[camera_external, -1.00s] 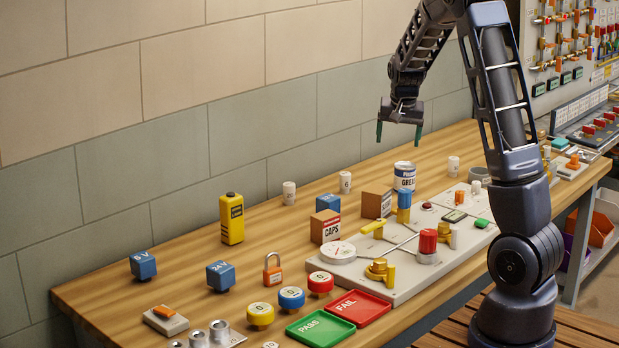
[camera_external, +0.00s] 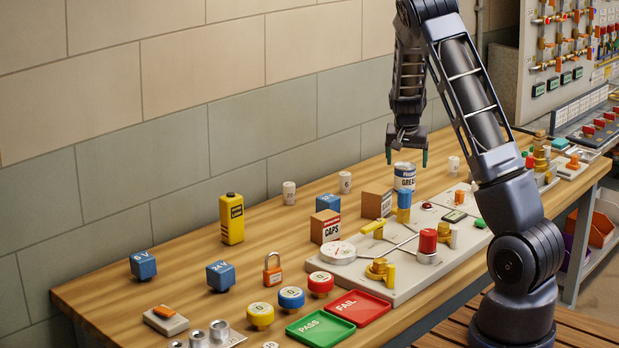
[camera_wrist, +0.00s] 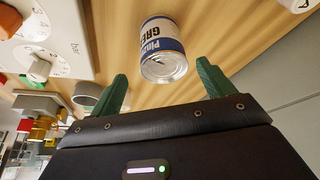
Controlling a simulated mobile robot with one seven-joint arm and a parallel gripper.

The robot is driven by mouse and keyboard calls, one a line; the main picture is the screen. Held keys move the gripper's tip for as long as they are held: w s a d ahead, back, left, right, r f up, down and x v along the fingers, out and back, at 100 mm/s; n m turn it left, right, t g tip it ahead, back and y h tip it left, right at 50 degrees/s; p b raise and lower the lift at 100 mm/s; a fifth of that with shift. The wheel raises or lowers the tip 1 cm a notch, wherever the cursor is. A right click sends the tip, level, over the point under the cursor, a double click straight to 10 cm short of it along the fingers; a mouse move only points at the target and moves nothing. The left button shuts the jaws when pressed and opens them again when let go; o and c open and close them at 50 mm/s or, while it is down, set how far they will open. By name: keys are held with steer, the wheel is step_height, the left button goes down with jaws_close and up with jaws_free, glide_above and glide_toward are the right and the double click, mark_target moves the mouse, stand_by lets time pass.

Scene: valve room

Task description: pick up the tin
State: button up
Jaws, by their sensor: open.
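The tin (camera_external: 404,179) is a small can with a blue and white label, partly reading "GRE", standing upright on the wooden bench toward the back. My gripper (camera_external: 407,157) is open and empty. In the external view it hangs just above the tin, pointing down, with one green fingertip on each side of the tin's top. In the wrist view the tin (camera_wrist: 163,50) lies ahead of the gap between my green fingers (camera_wrist: 163,88), a little beyond their tips. I see no contact between them.
A cardboard box (camera_external: 376,203) and a blue-capped valve fitting (camera_external: 403,206) stand close in front of the tin. White weights (camera_external: 345,182) stand to its left. Tiled wall stands behind.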

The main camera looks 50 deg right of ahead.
mark_target(405, 165)
steer(key=shift+w+x, duration=0.15)
steer(key=shift+x, duration=1.2)
steer(key=shift+w+x, duration=0.15)
steer(key=shift+x, duration=1.2)
steer(key=shift+r, duration=0.1)
steer(key=c, duration=1.3)
steer(key=shift+o, duration=0.2)
steer(key=shift+r, duration=0.1)
